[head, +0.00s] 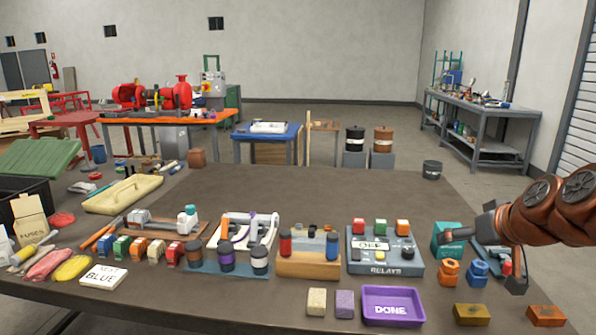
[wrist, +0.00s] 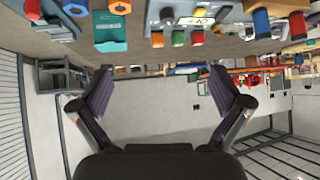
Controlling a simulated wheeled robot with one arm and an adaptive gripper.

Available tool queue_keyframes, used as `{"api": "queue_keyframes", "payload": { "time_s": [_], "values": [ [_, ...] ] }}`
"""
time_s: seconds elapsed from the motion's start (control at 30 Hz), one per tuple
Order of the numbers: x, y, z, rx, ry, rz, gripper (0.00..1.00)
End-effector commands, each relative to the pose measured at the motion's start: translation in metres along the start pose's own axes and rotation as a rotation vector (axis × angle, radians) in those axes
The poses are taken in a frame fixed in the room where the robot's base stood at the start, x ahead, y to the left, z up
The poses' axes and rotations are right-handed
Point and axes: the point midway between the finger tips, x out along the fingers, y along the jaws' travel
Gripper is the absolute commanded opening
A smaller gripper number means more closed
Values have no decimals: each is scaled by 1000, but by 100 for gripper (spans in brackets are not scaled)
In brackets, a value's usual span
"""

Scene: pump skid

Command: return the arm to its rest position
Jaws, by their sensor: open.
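My arm (head: 558,208) reaches in from the right edge in the head view, brown-orange and jointed. My gripper (head: 484,260) is at its end, above the right part of the table. Its two dark fingers are spread wide in the wrist view (wrist: 161,75), with nothing between them. The wrist view is upside down and looks past the table at the wall.
Close by are an orange nut-shaped part (head: 449,272), a blue one (head: 478,273) and the grey relays board (head: 385,255). A purple DONE tray (head: 392,306) lies at the front.

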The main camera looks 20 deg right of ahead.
Motion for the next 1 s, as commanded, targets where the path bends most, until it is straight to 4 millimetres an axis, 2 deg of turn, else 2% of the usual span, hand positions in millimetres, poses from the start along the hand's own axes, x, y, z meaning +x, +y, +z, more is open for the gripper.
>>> {"api": "queue_keyframes", "payload": {
  "time_s": [0.03,0.17,0.3,0.4,0.47,0.5,0.6,0.7,0.8,1.0],
  "values": [
    [12,-20,12,-16,-38,-29,100],
    [39,-79,54,-49,-175,-104,100],
    [57,-139,113,-87,-349,-163,100],
    [62,-172,160,-112,-477,-183,100],
    [62,-187,187,-127,-549,-185,100],
    [60,-196,207,-138,-601,-182,100],
    [55,-212,253,-162,-718,-165,100],
    [46,-220,290,-178,-816,-137,100],
    [39,-222,317,-190,-887,-108,100],
    [26,-221,355,-208,-985,-53,100]
  ]
}}
